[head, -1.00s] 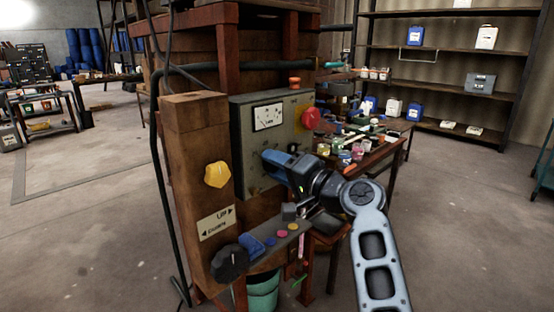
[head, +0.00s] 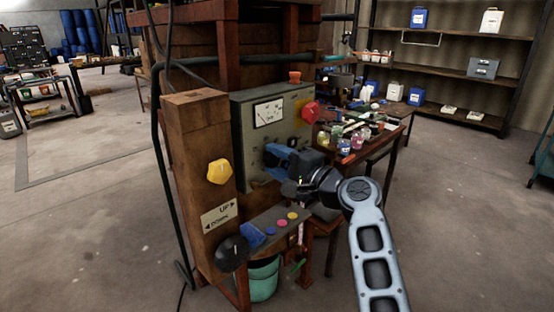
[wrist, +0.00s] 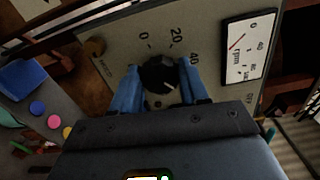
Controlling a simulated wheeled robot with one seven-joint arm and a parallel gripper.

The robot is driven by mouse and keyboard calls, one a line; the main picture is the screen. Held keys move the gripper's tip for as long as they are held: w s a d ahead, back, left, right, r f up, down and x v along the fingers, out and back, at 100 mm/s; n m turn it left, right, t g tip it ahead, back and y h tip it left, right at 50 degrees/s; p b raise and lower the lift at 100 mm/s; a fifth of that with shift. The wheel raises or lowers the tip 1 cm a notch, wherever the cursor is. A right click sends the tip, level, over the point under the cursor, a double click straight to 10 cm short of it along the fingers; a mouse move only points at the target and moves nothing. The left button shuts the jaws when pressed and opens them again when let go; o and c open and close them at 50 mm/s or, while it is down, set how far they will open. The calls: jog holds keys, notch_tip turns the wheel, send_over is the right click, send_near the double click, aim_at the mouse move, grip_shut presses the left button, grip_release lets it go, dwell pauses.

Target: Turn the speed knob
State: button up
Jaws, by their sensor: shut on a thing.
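The speed knob (wrist: 158,75) is a round black knob on the grey control panel (head: 240,125), with a printed scale of 0, 20 and 40 around it in the wrist view. My gripper (wrist: 160,88) has its two blue fingers on either side of the knob, shut on it. In the head view my gripper (head: 270,158) reaches the panel's lower part from the right, and its fingers and body hide the knob there. A white dial gauge (head: 268,113) with a needle sits above; it also shows in the wrist view (wrist: 248,48).
A red button (head: 310,111) sits at the panel's right. A yellow knob (head: 219,172) and a black knob (head: 233,253) are on the wooden post (head: 195,130). A shelf with coloured buttons (head: 283,222) juts out below. A cluttered table (head: 385,145) stands behind.

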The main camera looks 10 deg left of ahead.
jog(key=shift+d, duration=0.15)
jog(key=o, duration=1.1)
jog(key=shift+c, duration=0.2)
jog(key=b+v, duration=0.1)
jog(key=v, duration=0.6)
jog(key=shift+s+d, duration=0.25)
